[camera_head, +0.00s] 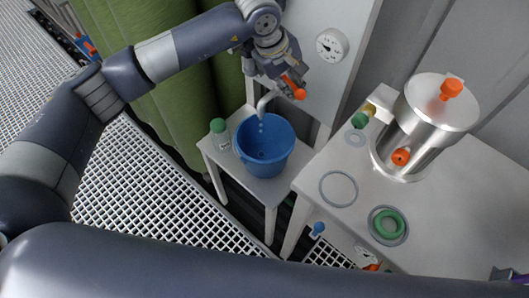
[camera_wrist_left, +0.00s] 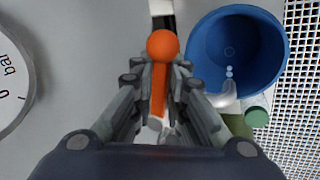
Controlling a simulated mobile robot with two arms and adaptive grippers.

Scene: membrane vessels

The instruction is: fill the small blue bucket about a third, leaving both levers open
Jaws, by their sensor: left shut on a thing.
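The small blue bucket (camera_head: 279,160) stands upright on a low white stand, and it also shows in the wrist view (camera_wrist_left: 270,75). A bent pale spout (camera_head: 265,101) ends over the bucket, and white drops show below its mouth. How much liquid is in the bucket I cannot tell. My left gripper (camera_head: 289,84) is at the wall panel, above and right of the spout. In the wrist view its fingers (camera_wrist_left: 160,90) are shut on an orange lever (camera_wrist_left: 161,46). A second lever cannot be made out. My right gripper is not in view.
A round gauge (camera_head: 332,45) sits on the panel. A green-capped bottle (camera_head: 219,136) stands left of the bucket. Green tanks (camera_head: 165,75) stand behind.

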